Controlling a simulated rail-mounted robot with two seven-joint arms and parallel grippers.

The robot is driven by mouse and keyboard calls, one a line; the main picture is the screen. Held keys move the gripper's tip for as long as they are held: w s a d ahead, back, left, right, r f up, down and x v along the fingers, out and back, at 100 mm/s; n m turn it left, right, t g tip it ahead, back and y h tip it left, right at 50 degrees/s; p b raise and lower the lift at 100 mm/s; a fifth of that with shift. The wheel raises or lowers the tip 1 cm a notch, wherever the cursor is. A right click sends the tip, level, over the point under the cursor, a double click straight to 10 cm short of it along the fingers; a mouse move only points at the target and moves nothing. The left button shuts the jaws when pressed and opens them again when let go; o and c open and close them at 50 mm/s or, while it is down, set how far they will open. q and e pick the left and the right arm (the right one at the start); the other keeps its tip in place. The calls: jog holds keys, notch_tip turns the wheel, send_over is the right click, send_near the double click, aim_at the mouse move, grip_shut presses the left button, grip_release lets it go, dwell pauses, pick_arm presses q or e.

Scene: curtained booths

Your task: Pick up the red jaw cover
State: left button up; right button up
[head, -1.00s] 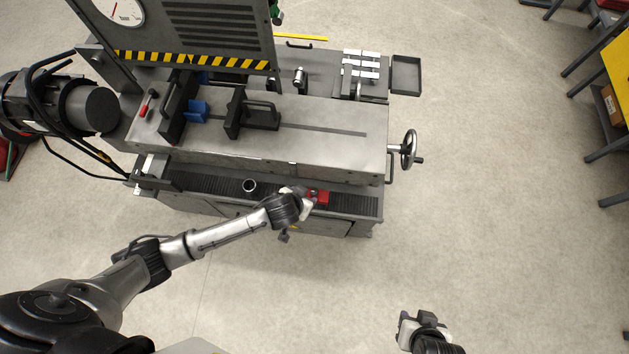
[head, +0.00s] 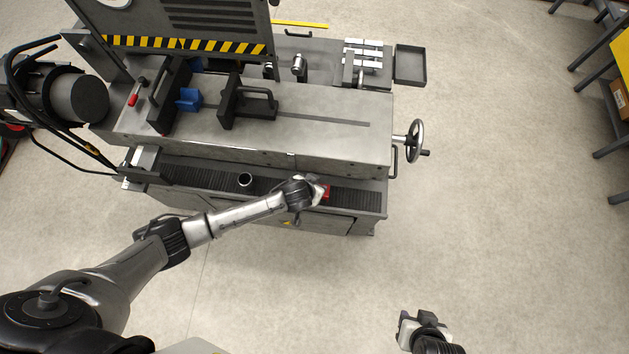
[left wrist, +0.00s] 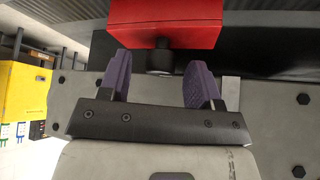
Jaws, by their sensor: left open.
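The red jaw cover (left wrist: 165,24) is a red block at the top of the left wrist view, with a short dark round part at its lower face. In the head view the red jaw cover (head: 326,191) shows as a small red patch on the machine's dark ribbed lower tray, partly hidden by my left gripper. My left gripper (left wrist: 158,64) is open and empty between its purple-padded fingers. The fingertips point at the red cover and lie just short of its block. My right gripper (head: 410,328) is low in the head view, far from the cover; its jaws cannot be made out.
The grey machine (head: 330,145) rises behind the tray, with a handwheel (head: 415,140) at its right end. A small dark-mouthed cup (head: 245,179) stands on the tray left of the left gripper. Blue vise jaws (head: 188,99) sit on the machine bed.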

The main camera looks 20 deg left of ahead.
pick_arm(q)
jog(key=shift+w+f, duration=0.35)
jog(key=shift+f, duration=0.2)
jog(key=c, duration=1)
